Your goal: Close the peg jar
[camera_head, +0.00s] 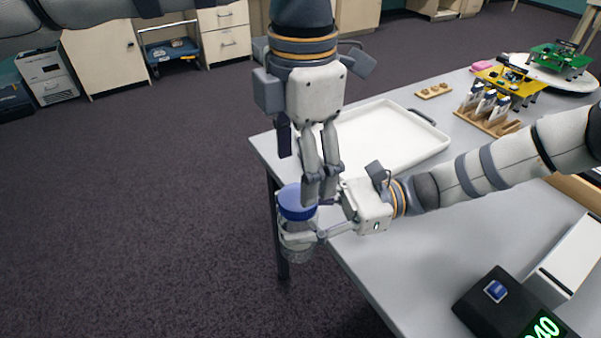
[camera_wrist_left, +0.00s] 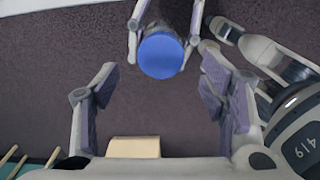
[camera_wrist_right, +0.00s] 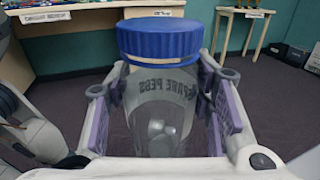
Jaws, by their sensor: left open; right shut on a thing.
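The clear peg jar (camera_head: 298,249) has "SPARE PEGS" lettering and a few pale pegs inside, seen in the right wrist view (camera_wrist_right: 160,120). Its blue lid (camera_head: 297,203) sits level on top; I cannot tell how tight it is. My right gripper (camera_head: 310,221) is shut on the jar's sides and holds it upright beyond the table's left edge, above the floor. My left gripper (camera_head: 320,190) points down and is open, its fingers close to the lid in the head view. In the left wrist view the lid (camera_wrist_left: 161,55) shows between and beyond those fingers, apart from them.
The grey table (camera_head: 420,240) fills the right side. On it are a white tray (camera_head: 378,143), a wooden rack of small parts (camera_head: 488,121), a yellow stand (camera_head: 512,82), a green board (camera_head: 560,57) and a black scale (camera_head: 510,306). Open floor lies left.

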